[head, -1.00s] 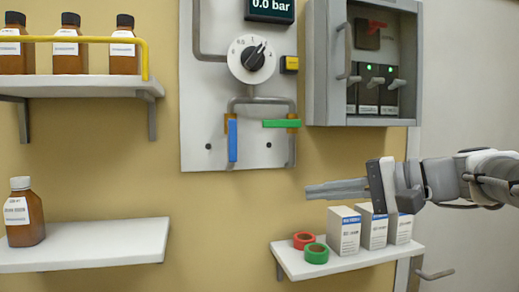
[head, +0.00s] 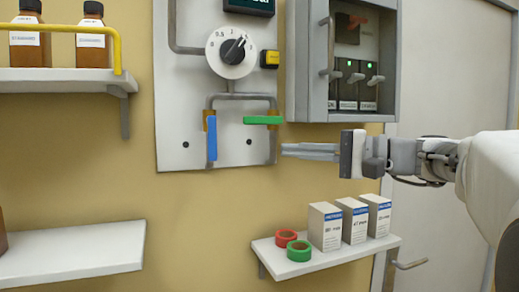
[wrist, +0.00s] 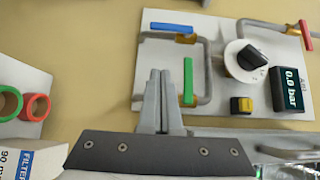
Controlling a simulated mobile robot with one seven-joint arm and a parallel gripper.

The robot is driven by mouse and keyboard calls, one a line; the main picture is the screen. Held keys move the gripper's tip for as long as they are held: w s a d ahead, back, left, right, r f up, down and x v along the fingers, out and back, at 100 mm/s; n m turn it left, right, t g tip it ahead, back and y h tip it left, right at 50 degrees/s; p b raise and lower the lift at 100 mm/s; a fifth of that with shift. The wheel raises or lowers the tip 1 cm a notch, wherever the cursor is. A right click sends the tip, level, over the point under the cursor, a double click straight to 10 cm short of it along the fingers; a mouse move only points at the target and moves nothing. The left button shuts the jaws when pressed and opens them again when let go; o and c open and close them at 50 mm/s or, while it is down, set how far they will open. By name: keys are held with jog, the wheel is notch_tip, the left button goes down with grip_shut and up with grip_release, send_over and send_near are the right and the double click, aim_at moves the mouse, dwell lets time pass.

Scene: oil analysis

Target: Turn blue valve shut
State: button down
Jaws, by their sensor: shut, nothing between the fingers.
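The blue valve handle (head: 211,138) hangs vertically on the left pipe of the wall panel (head: 180,130), in line with that pipe. It also shows in the wrist view (wrist: 171,27), at the top, beyond my fingertips. The green valve handle (head: 263,120) lies horizontally, across the right pipe. My gripper (head: 284,150) is shut and empty, fingers pointing left, just right of the panel's lower right part in the head view. In the wrist view my fingertips (wrist: 160,75) appear just left of the green handle (wrist: 188,80). I cannot tell whether they touch anything.
Above the valves are a dial (head: 231,52) and a yellow button (head: 269,59). A grey switch cabinet (head: 300,70) juts out at upper right. A lower shelf (head: 300,266) holds boxes (head: 325,228) and red and green rings (head: 299,250). Bare wall lies below the panel.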

aim_at(212, 138)
jog(key=w+a+p, duration=0.2)
jog(key=w+a, duration=0.1)
jog(key=a, duration=0.8)
jog(key=shift+a, duration=0.2)
jog(key=shift+f+b, duration=0.2)
jog(key=shift+b, duration=0.3)
